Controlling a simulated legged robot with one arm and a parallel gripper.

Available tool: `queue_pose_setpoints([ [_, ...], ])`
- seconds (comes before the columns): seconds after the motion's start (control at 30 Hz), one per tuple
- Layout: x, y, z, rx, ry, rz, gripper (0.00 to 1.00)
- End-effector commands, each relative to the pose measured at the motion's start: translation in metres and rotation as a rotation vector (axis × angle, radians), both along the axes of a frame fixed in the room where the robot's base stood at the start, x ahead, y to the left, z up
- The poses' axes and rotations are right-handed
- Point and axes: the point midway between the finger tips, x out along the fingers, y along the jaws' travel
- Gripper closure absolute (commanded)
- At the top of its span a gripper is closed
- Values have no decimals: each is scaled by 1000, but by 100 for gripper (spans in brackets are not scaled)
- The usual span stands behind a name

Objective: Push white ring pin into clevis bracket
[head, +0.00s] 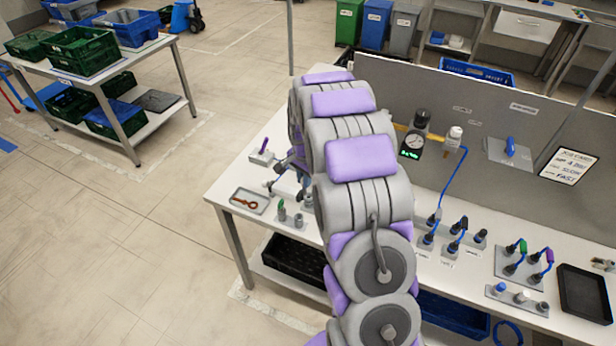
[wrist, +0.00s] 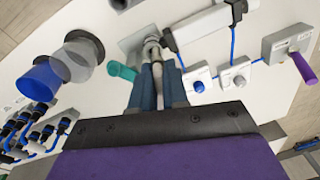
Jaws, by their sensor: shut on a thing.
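In the wrist view, my gripper (wrist: 156,72) is shut, its two blue-grey fingers close together. At their tips is a small pale ring-shaped part (wrist: 151,42), which looks like the white ring pin. It lies over or against a grey bracket plate (wrist: 130,42) on the white bench. The fingers hide the lower part of the pin, and I cannot tell how far it sits in the clevis.
A white bar (wrist: 205,26) lies close right of the fingertips. A green part (wrist: 122,71) is close left. A blue cup (wrist: 42,82) stands farther left. Knob boxes (wrist: 235,73) and a purple lever (wrist: 303,68) stand right. A tray with an orange-brown part (head: 249,201) lies at the bench's left.

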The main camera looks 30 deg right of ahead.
Motion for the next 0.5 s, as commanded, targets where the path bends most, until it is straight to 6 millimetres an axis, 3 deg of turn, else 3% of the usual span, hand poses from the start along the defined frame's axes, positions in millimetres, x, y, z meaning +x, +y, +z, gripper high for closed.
queue_pose_setpoints([
  [0.23, -1, -22, -4, 17, 1, -4, 100],
  [0.5, -1, -15, -1, 5, 0, -3, 100],
])
